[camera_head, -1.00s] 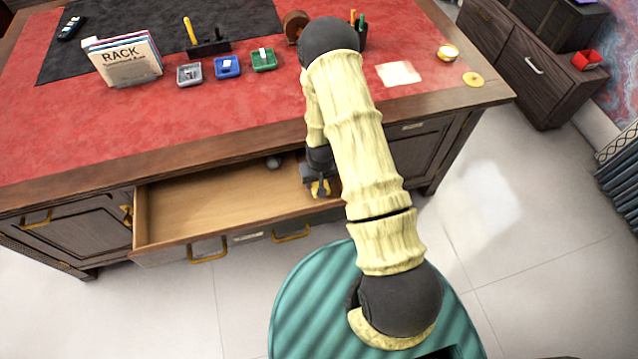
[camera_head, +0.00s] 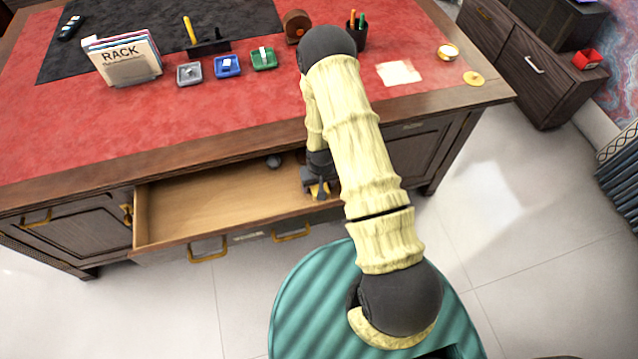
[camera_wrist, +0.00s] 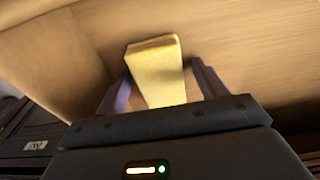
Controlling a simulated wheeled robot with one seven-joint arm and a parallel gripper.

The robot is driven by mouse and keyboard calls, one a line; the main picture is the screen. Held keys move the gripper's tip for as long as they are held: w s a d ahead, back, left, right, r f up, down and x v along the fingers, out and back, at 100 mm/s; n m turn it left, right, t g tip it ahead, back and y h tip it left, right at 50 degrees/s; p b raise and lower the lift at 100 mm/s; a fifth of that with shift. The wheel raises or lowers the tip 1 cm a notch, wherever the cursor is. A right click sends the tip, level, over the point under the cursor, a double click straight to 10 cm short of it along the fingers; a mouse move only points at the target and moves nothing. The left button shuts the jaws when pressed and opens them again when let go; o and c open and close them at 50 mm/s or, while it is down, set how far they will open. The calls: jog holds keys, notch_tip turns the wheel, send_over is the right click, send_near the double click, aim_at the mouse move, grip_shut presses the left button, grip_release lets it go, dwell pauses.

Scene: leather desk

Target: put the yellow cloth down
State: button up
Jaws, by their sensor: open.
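The yellow cloth (camera_wrist: 157,68) looks like a folded, block-like piece in the wrist view. It lies on the wooden floor of the open drawer, between my gripper's two fingers. My gripper (camera_wrist: 161,78) is open, with a visible gap between each finger and the cloth near the tips. In the head view my gripper (camera_head: 317,188) is low in the right end of the drawer, and a little of the yellow cloth (camera_head: 319,191) shows by the fingers. My arm hides part of that end.
The open drawer (camera_head: 210,197) is mostly bare, with a small dark round thing (camera_head: 274,162) at its back. The desk top (camera_head: 230,115) overhangs it. Several trays, a book rack (camera_head: 128,62) and a pen cup (camera_head: 357,30) stand on the desk.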

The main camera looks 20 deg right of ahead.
notch_tip(320, 180, up, 12)
jog(key=s, duration=0.1)
jog(key=shift+s+b, duration=0.25)
jog(key=shift+b, duration=0.1)
jog(key=shift+r, duration=0.1)
dwell(0.5)
jog(key=s+r, duration=0.6)
jog(key=r, duration=0.4)
jog(key=s+r+t, duration=0.1)
jog(key=s+r, duration=0.5)
jog(key=r, duration=0.5)
jog(key=shift+s+r, duration=0.2)
jog(key=shift+s, duration=0.05)
jog(key=p+v, duration=0.2)
jog(key=w+p+v, duration=0.1)
jog(key=p+v, duration=0.1)
jog(key=p, duration=0.1)
jog(key=shift+s+r, duration=0.1)
jog(key=shift+r, duration=0.4)
